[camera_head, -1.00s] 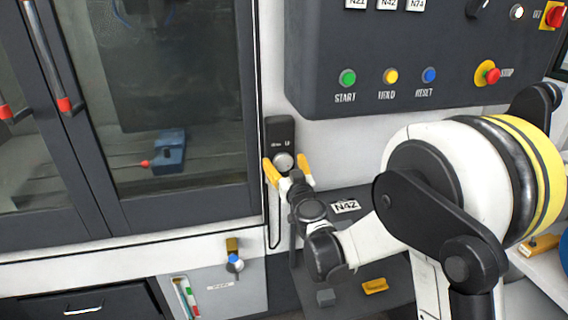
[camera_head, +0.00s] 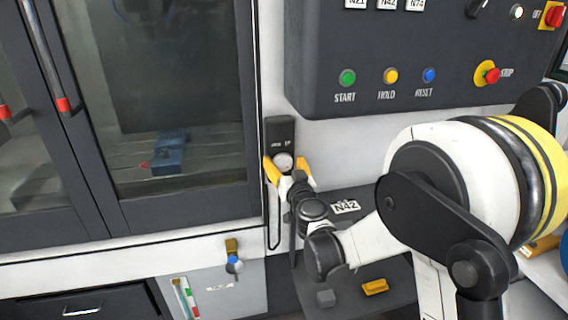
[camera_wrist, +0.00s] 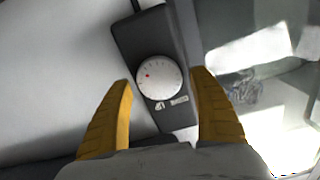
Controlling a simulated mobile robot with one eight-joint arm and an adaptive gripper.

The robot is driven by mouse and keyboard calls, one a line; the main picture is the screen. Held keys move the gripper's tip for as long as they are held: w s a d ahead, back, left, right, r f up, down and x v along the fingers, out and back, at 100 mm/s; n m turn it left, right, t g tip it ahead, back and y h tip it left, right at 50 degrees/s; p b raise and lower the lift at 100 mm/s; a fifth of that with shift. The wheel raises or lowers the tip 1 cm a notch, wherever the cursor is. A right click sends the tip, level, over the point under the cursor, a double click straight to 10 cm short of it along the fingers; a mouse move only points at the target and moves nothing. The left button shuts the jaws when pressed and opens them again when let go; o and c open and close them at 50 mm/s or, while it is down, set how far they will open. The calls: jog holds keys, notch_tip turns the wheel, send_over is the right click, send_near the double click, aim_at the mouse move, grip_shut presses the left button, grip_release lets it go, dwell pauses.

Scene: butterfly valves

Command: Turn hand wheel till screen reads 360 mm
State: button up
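The hand wheel is a round pale dial (camera_head: 284,163) with a red mark, on a dark pendant box (camera_head: 280,128) hung on the machine's white front. The dial also shows in the wrist view (camera_wrist: 159,77), with small marks near its rim. My gripper (camera_head: 286,170) has two yellow fingers spread on either side of the dial. In the wrist view my gripper (camera_wrist: 163,82) is open, with a visible gap between each finger and the dial. Small lettering above the dial is too small to read, and I cannot make out a screen value.
A dark control panel (camera_head: 330,50) with coloured buttons juts out above and right of the pendant. Glass doors (camera_head: 180,100) stand at the left. A dark shelf (camera_head: 345,265) below holds a yellow block (camera_head: 375,287) and a grey block (camera_head: 326,298).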

jog(key=shift+s, duration=0.15)
jog(key=v, duration=1.1)
jog(key=shift+s, duration=0.35)
jog(key=shift+d+r, duration=0.15)
jog(key=s+d+r+n+g+y, duration=0.2)
jog(key=s+r+g, duration=0.2)
jog(key=s, duration=0.4)
jog(key=s+d+f+m+g+h, duration=0.1)
jog(key=s+d+f+g+h, duration=0.2)
jog(key=s+d, duration=0.5)
jog(key=s+d+f+m+g+h, duration=0.2)
jog(key=s+d+f+g+h, duration=0.1)
jog(key=s+d, duration=0.5)
notch_tip(320, 180, down, 2)
jog(key=s+h, duration=0.1)
jog(key=s, duration=0.1)
jog(key=shift+s+m, duration=0.3)
jog(key=shift+s, duration=0.1)
jog(key=shift+c, duration=0.2)
dwell(0.8)
